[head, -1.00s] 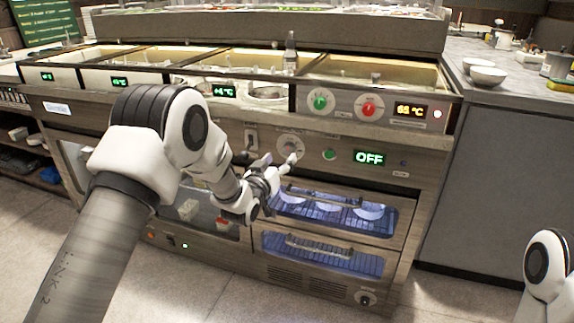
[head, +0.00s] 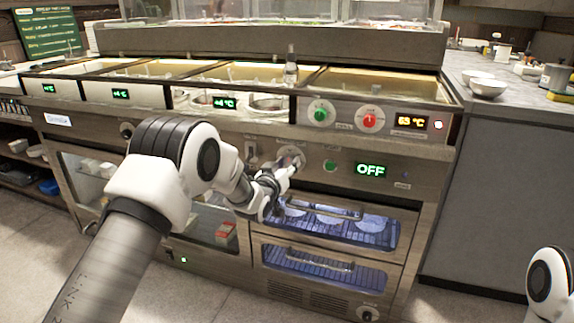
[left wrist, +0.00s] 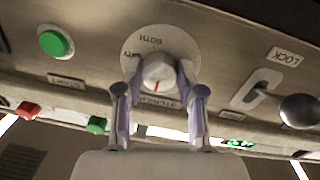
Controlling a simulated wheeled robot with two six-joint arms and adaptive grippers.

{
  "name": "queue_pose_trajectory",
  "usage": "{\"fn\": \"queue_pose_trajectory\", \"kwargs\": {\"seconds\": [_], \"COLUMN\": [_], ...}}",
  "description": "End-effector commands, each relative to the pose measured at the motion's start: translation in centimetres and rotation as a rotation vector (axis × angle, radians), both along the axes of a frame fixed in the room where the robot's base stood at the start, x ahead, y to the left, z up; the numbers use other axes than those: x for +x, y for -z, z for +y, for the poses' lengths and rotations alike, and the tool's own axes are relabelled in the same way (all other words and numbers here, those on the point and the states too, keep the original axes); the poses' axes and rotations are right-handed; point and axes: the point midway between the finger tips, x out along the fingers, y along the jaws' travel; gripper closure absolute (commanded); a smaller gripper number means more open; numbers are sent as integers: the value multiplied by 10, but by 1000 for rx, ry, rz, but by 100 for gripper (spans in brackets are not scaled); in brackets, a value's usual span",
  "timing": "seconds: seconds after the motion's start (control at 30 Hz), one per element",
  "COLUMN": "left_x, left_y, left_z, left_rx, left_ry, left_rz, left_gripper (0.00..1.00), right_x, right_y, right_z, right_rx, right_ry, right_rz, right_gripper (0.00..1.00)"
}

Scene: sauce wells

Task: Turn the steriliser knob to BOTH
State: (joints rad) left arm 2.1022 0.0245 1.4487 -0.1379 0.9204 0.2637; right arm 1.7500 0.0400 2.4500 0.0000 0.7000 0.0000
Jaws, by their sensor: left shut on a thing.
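The steriliser knob (head: 291,153) sits on the front panel, left of a green button and the display (head: 370,170), which reads OFF. My right gripper is out of view; only part of my right arm shows at the lower right.
A green button (head: 330,165) and a LOCK lever (left wrist: 262,88) flank the knob. Below is the lit steriliser compartment (head: 330,232) with bar handles.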

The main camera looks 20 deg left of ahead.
Motion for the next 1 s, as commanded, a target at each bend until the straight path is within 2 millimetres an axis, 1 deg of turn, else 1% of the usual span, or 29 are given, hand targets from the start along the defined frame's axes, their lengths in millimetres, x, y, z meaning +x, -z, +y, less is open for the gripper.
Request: {"fn": "queue_pose_trajectory", "kwargs": {"seconds": [0.17,0.37,0.57,1.0], "left_x": [0,0,0,0], "left_y": [-1,-2,-3,-3], "left_z": [0,0,0,0], "left_rx": [31,124,278,694], "left_ry": [-1,-1,0,1], "left_rz": [-2,-4,-9,-23], "left_gripper": [97,97,96,96], "right_x": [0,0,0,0], "right_y": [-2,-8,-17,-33], "right_z": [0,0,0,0], "right_rx": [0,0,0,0], "right_ry": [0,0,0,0], "right_rz": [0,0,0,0], "right_gripper": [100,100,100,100]}}
